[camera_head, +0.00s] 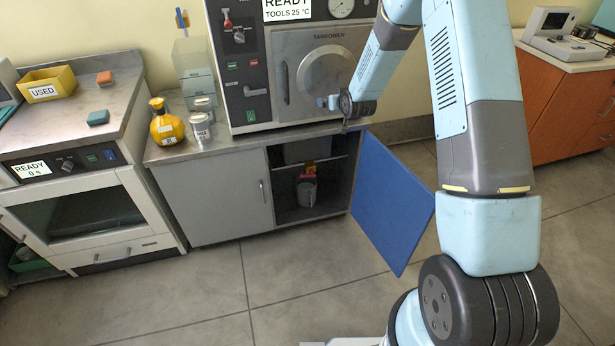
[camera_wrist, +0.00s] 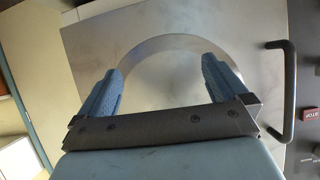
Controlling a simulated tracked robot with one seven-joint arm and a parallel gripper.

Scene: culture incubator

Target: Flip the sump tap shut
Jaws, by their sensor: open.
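A small red and yellow part (camera_head: 308,171) shows inside the open lower cabinet, under a dark grey box and above a grey pail (camera_head: 306,190). It may be the sump tap, but it is too small to tell its lever position. My gripper (camera_head: 328,102) is in front of the steel door of the TARROWEN unit (camera_head: 325,75), above the counter and well above the cabinet opening. In the wrist view my gripper (camera_wrist: 162,66) has its two blue fingers apart with nothing between them. They face the round plate of the door (camera_wrist: 160,50), with the door handle (camera_wrist: 287,90) to the right.
The blue cabinet door (camera_head: 390,205) stands open to the right of the opening. A closed grey cabinet door (camera_head: 215,200) is to its left. A yellow flask (camera_head: 166,125) and metal cans (camera_head: 200,128) stand on the counter's left end. Floor in front is clear.

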